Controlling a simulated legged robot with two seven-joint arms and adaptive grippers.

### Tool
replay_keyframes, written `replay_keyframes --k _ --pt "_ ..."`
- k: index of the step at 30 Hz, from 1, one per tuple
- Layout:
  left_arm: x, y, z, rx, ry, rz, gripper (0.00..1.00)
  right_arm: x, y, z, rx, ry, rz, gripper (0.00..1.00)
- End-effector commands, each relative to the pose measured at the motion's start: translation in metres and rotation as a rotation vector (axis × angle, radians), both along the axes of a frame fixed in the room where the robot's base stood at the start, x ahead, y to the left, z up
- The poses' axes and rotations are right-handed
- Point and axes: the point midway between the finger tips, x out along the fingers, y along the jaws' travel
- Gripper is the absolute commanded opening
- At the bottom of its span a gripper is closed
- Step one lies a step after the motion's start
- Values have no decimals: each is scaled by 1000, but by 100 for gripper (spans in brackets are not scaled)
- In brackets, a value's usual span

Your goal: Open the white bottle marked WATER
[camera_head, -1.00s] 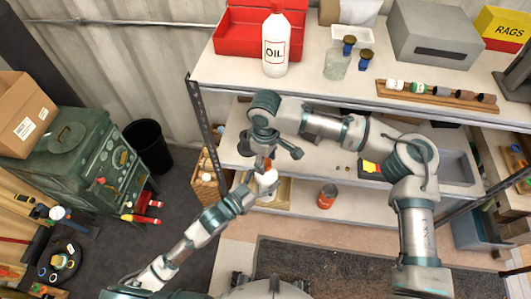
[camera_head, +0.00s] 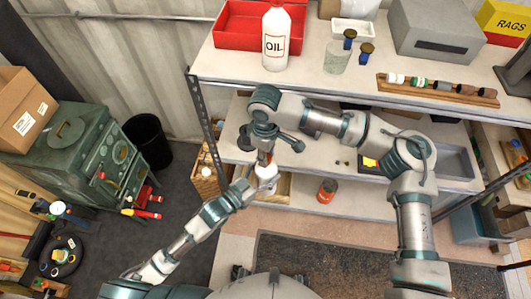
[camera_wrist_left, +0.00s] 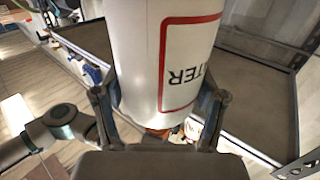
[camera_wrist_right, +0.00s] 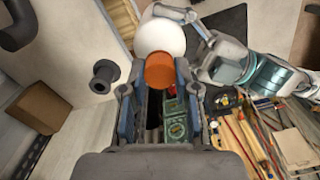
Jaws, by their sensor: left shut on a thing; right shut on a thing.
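The white WATER bottle (camera_head: 265,174) is small and partly hidden in the head view. My left gripper (camera_wrist_left: 160,100) is shut around its body, one finger on each side; the red-framed label (camera_wrist_left: 190,65) shows part of the word, upside down. My right gripper (camera_wrist_right: 160,75) is shut on the orange cap (camera_wrist_right: 159,70), with a fingertip at each side. The bottle's round white top (camera_wrist_right: 160,37) shows just beyond the cap. I cannot tell whether the cap is still seated on the neck or loose.
Above stands the upper shelf (camera_head: 310,72) with a white OIL bottle (camera_head: 276,40), a red box (camera_head: 236,30) and a wooden rack (camera_head: 437,90). An orange can (camera_head: 327,190) is on the lowest shelf. Left are a black bin (camera_head: 148,140) and a green stove (camera_head: 85,150).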

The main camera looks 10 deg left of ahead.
Motion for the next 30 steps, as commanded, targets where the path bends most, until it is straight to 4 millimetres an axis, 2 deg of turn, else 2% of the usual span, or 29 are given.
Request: replay_keyframes --k 13,30 --pt "1 0 0 0 1 1 0 -1 1 2 1 2 2 0" --pt "0 0 -1 0 1 1 0 0 1 21 1 2 2 0"
